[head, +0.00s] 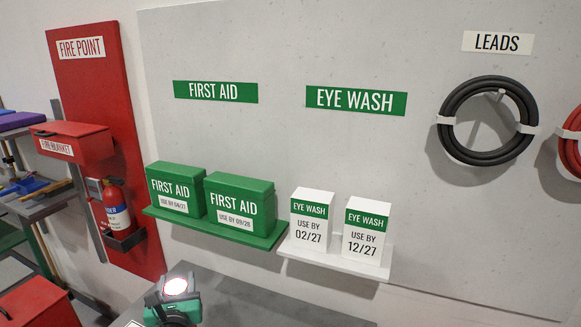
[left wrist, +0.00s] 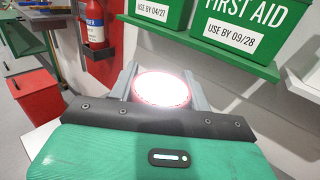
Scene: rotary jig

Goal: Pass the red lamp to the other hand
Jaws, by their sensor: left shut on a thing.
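The red lamp (head: 176,286) shows as a round, glowing white face with a thin reddish rim, at the bottom left of the head view. It also shows in the left wrist view (left wrist: 162,89), between the two grey fingers. My left gripper (head: 173,295), with its green body, is shut on the red lamp. The lit face points up toward the cameras, and the lamp's lower part is hidden by the gripper. My right gripper is in neither view.
A grey surface (head: 250,304) lies at the bottom of the head view. Behind it, green first aid boxes (head: 240,203) and white eye wash boxes (head: 311,220) stand on wall shelves. A fire extinguisher (head: 117,207) hangs at left. A red box (head: 40,304) stands at lower left.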

